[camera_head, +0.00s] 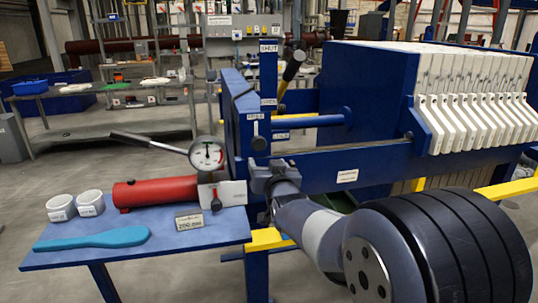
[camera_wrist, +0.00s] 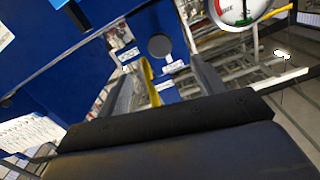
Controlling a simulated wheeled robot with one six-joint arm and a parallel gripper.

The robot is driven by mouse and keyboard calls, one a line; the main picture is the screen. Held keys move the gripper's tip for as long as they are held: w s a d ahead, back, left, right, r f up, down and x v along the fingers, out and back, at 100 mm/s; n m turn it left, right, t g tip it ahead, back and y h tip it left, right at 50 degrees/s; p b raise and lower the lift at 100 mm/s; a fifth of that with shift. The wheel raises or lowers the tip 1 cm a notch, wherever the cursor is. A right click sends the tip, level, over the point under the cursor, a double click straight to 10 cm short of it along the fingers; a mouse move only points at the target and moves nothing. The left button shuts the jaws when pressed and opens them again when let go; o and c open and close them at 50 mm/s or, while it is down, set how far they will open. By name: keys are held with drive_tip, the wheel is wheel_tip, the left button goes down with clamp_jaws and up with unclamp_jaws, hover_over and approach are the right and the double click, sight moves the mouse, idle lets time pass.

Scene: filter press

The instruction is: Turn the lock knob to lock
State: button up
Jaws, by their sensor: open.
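The lock knob (camera_head: 258,144) is a small dark knob on the front blue post, with one white label above it and another to its right. In the wrist view the knob (camera_wrist: 159,46) is a round dark disc on the blue face, with small labels beside it. My gripper (camera_head: 271,172) is just below the knob in the head view. In the wrist view my gripper (camera_wrist: 161,76) has its two grey fingers apart with nothing between them. The knob lies ahead of the gap, and no contact shows. The pointer direction of the knob is hard to tell.
A pressure gauge (camera_head: 207,154), a red pump cylinder (camera_head: 155,191) and its lever (camera_head: 148,143) are left of the knob. A blue bench (camera_head: 130,235) holds white cups (camera_head: 90,203) and a teal scraper (camera_head: 92,239). A black-handled lever (camera_head: 292,67) rises above the knob.

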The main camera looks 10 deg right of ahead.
sight(259, 146)
drive_tip(key=w+p, duration=0.1)
drive_tip(key=w, duration=1.1)
drive_tip(key=shift+d+p, duration=0.2)
drive_tip(key=shift+p, duration=0.2)
drive_tip(key=shift+c, duration=0.2)
drive_tip(key=shift+s, duration=0.1)
drive_tip(key=c, duration=1)
drive_tip(key=shift+o, duration=0.2)
